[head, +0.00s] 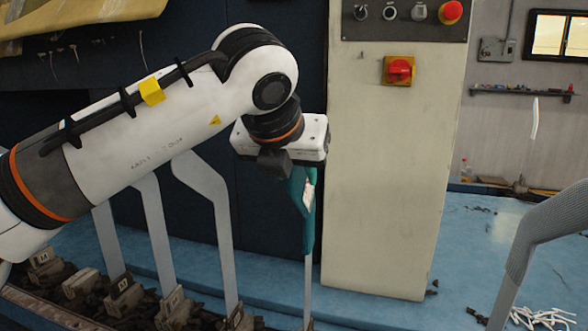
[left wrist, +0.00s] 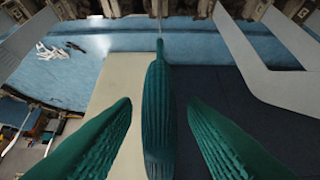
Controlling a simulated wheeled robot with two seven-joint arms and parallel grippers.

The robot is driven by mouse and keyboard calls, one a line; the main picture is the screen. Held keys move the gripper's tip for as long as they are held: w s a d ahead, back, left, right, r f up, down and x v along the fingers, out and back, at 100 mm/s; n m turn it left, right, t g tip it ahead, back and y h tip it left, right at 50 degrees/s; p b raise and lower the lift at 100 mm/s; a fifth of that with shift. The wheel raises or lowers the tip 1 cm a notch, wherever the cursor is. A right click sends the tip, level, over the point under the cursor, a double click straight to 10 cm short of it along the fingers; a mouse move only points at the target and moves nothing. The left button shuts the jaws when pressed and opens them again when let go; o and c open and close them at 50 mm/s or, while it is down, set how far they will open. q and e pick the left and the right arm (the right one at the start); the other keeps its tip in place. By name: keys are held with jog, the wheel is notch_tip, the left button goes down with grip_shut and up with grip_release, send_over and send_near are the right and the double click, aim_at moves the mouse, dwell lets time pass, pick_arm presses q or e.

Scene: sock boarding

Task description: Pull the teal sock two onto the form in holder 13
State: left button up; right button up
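The teal sock (head: 309,225) is upright around the upper part of a thin form (head: 308,285), seen edge-on in the head view; the bare lower form shows below it. In the left wrist view the teal sock (left wrist: 159,110) runs up the middle. My left gripper (head: 298,178) is directly over its top. Two teal ribbed shapes, where my fingers sit, flank it with gaps on both sides (left wrist: 160,125), so the gripper looks open. A pale patch shows near the sock's top. I cannot read the number of its holder. My right gripper is out of view.
Several bare grey forms (head: 208,200) stand in dark holders to the left. A form with a grey ribbed sock (head: 552,222) stands at the right. A cream control cabinet (head: 390,190) is behind. White scraps (head: 543,317) lie on the blue floor.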

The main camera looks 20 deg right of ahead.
pick_arm(q)
jog(key=v, duration=1.2)
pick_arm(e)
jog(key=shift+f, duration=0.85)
